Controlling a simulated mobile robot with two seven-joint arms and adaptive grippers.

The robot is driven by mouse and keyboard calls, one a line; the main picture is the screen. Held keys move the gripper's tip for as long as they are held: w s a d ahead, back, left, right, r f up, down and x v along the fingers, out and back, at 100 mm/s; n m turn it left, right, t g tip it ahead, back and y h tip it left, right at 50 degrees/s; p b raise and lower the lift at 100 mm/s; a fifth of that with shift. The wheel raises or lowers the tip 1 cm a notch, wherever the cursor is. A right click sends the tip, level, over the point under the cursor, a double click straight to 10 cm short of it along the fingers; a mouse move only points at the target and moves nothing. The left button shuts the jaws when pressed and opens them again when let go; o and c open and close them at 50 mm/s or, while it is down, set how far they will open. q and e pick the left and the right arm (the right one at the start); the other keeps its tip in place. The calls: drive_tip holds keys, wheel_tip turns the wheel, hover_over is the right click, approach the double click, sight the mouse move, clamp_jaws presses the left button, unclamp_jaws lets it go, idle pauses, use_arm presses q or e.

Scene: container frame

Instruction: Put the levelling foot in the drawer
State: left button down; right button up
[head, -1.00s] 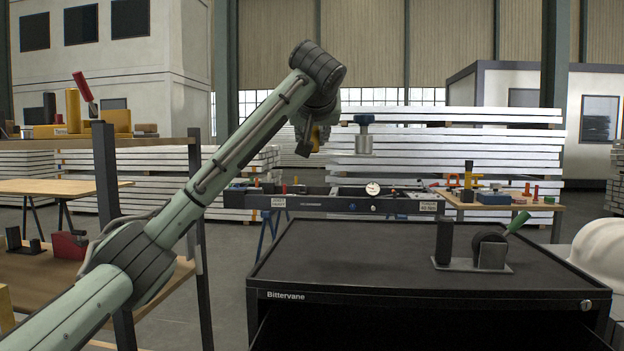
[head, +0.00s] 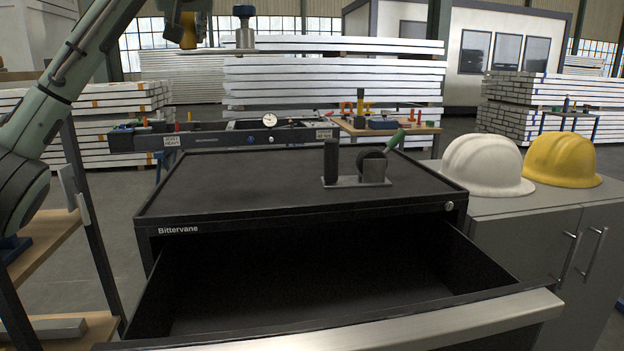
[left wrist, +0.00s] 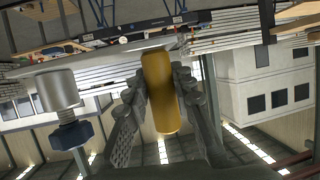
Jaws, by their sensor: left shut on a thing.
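The drawer (head: 300,290) of the black Bittervane cabinet stands open and its visible floor is bare. My left gripper (head: 188,28) is at the top of the head view, above and behind the cabinet top. It is shut on a yellow post (left wrist: 160,92), between the fingers in the left wrist view. The post belongs to what I take for the levelling foot, with a pale flat plate (left wrist: 100,64), a metal cylinder (left wrist: 57,90) and a blue nut (left wrist: 72,135). In the head view its blue part (head: 243,11) shows right of the gripper. My right gripper is out of view.
A black fixture (head: 356,182) with a green handle stands on the cabinet top (head: 235,185). White and yellow helmets (head: 485,165) (head: 562,160) sit on the grey cabinet (head: 530,205) at the right. A wooden shelf rack (head: 45,235) stands at the left. The rest of the cabinet top is clear.

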use_arm(q)
wheel_tip(320, 180, down, 27)
drive_tip(key=shift+r, duration=0.15)
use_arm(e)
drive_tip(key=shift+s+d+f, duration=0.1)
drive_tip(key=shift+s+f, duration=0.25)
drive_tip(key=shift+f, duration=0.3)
